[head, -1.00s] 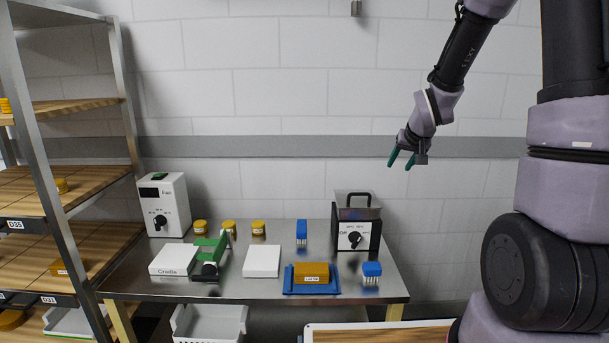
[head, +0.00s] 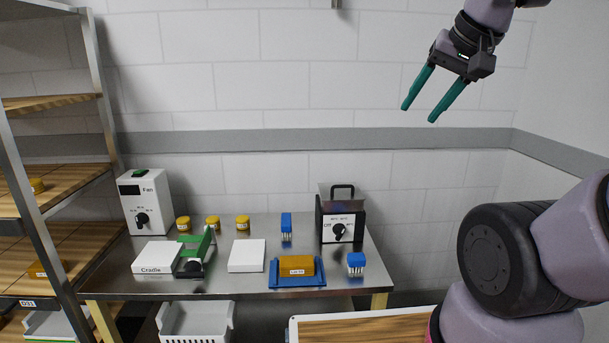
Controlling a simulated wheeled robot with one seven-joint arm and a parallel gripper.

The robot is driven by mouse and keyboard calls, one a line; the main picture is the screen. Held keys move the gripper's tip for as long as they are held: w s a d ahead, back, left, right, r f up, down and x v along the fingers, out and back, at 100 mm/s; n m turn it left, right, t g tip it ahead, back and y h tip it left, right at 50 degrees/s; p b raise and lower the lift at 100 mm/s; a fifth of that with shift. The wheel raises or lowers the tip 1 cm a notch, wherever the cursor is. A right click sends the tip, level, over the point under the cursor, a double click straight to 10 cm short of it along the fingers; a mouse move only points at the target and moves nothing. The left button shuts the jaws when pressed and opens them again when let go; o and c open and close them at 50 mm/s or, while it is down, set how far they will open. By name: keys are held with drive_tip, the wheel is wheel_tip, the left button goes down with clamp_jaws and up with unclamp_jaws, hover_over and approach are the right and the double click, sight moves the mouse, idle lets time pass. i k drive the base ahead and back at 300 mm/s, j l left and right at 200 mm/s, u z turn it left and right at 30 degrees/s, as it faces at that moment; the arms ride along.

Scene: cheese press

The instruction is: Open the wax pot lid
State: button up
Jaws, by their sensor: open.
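The wax pot (head: 341,221) is a dark box with a white front panel and a black knob, at the back right of the steel table. Its lid (head: 342,191) shows on top with a dark upright handle; at this size I cannot tell whether it is fully seated. My gripper (head: 419,112) is open and empty, high above and to the right of the pot. Its two green fingers point down and left, well apart from everything.
The steel table (head: 217,284) holds a fan box (head: 147,203), a white cradle (head: 157,257), several yellow jars, a white block (head: 247,256), blue brushes (head: 356,262) and a blue tray (head: 297,282) with an orange block. A shelf rack (head: 60,255) stands left. Air around the gripper is clear.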

sight(329, 192)
drive_tip(key=i+j, duration=0.6)
drive_tip(key=i, duration=0.15)
